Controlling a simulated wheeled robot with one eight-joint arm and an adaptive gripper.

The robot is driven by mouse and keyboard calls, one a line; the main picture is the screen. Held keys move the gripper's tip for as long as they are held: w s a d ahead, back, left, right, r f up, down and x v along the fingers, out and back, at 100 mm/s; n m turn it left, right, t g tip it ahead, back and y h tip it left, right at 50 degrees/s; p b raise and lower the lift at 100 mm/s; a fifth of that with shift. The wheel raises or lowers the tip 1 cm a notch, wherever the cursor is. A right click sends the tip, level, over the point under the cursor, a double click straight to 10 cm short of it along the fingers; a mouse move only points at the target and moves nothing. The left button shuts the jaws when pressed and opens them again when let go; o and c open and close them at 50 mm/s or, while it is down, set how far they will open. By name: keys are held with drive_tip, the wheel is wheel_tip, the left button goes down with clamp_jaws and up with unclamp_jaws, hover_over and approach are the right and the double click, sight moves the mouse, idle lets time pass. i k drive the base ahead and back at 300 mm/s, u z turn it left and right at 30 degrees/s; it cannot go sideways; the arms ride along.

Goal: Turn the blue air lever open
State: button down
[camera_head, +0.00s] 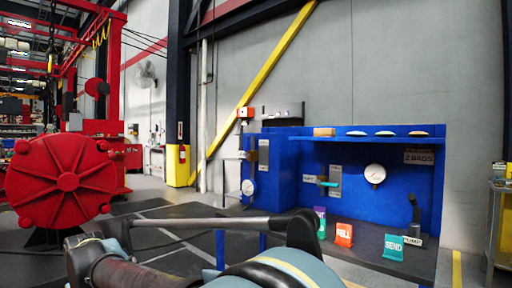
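A blue workstation (288,175) stands against the grey wall, right of centre. A small teal lever (328,183) sticks out sideways on its back panel, beside a small white label (310,178) too small to read. A second small fitting (236,158) sits on the left side of the station, above a round gauge (248,187); its colour is unclear. I cannot tell for sure which one is the blue air lever. Part of my arm crosses the bottom of the view in front of the station. My gripper is not seen.
A dark bench (362,242) carries an orange FILL tag (344,234), a teal SEND tag (393,247) and a black handle (413,212). A white gauge (375,174) is on the panel. A red round machine (62,182) stands left; a metal cart (499,220) stands right.

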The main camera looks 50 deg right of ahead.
sight(247, 156)
drive_tip(key=z, duration=2.1)
drive_tip(key=k, duration=0.5)
drive_tip(key=u, duration=0.25)
drive_tip(key=i, duration=0.5)
